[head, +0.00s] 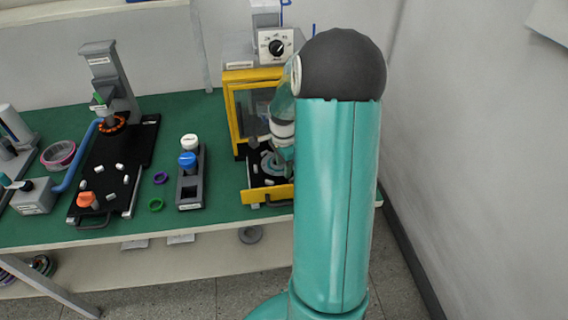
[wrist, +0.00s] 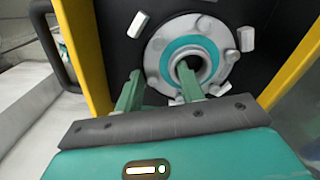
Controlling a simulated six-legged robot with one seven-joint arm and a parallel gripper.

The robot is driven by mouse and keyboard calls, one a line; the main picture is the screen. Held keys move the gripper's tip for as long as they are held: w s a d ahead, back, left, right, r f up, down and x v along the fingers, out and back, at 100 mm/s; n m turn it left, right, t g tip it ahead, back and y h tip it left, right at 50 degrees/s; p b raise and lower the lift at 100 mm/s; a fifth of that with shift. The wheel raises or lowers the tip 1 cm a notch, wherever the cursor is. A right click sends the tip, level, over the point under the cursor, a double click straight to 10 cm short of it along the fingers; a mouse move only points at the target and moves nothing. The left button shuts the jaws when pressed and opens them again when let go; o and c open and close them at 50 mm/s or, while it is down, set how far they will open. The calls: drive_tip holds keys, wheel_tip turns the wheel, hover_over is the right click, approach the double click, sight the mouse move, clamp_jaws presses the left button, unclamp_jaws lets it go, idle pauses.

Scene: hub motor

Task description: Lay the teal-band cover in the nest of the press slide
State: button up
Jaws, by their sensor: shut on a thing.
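The teal-band cover (wrist: 157,53), a grey disc with a teal ring and a central hole, shows in the wrist view, between my gripper's (wrist: 160,72) two green fingers. One finger is outside its rim and the other at its central hole, so the gripper is shut on the cover's side. The cover is at the black press slide (wrist: 116,42), with pale blocks around it. The nest is hidden beneath it, and I cannot tell whether the cover is seated. In the head view the slide's yellow front (head: 268,194) is pulled out, and my arm partly hides the cover (head: 267,164).
The yellow press frame (head: 229,105) stands behind the slide, with a dial box (head: 276,46) above. Left of it are a block with white and blue caps (head: 190,192), purple (head: 160,178) and green rings (head: 156,204), and a black fixture (head: 140,146). The right wall is close.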

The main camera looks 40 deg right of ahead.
drive_tip(key=shift+s+f, duration=0.1)
drive_tip(key=shift+f, duration=0.55)
drive_tip(key=o, duration=1)
drive_tip(key=shift+s, duration=0.1)
drive_tip(key=shift+c, duration=0.3)
drive_tip(key=shift+r, duration=0.1)
drive_tip(key=shift+c, duration=0.2)
drive_tip(key=shift+d+r, duration=0.1)
drive_tip(key=shift+r, duration=0.4)
drive_tip(key=shift+o, duration=0.7)
wheel_tip(320, 180, up, 13)
drive_tip(key=shift+w, duration=0.3)
drive_tip(key=shift+f, duration=0.1)
